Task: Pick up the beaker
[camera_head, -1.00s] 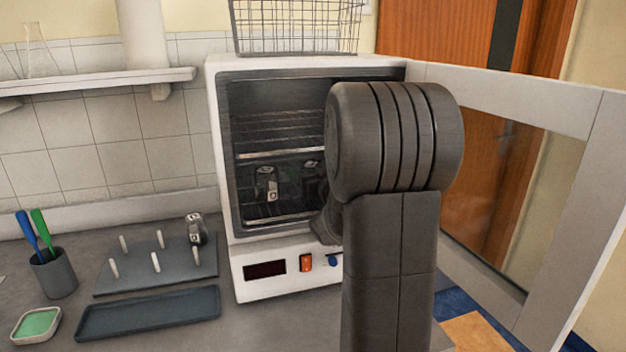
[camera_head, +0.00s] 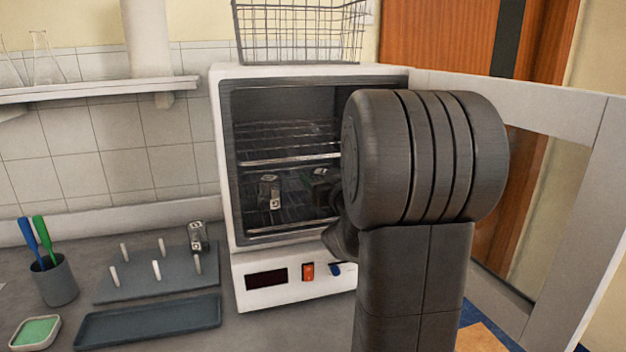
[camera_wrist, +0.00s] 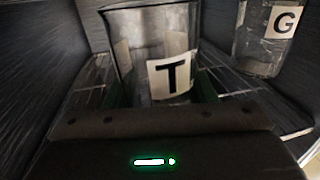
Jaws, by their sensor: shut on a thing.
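A clear glass beaker (camera_wrist: 150,50) with a black "T" on a white label stands upright between the fingers of my gripper (camera_wrist: 160,92) in the wrist view. My gripper is shut on it, with a finger at each side. A second glass vessel (camera_wrist: 262,45) with a "G" label is to its right, apart from the gripper. In the head view, small labelled vessels (camera_head: 269,192) show inside the open oven (camera_head: 221,150). I cannot tell there which is the "T" beaker.
The oven door (camera_head: 572,210) stands open on the right. Wire racks (camera_head: 285,160) cross the oven. On the bench at left are a peg board (camera_head: 140,285), a dark tray (camera_head: 150,322), a pen cup (camera_head: 57,283) and a green-filled dish (camera_head: 36,332). A wire basket (camera_head: 300,35) tops the oven.

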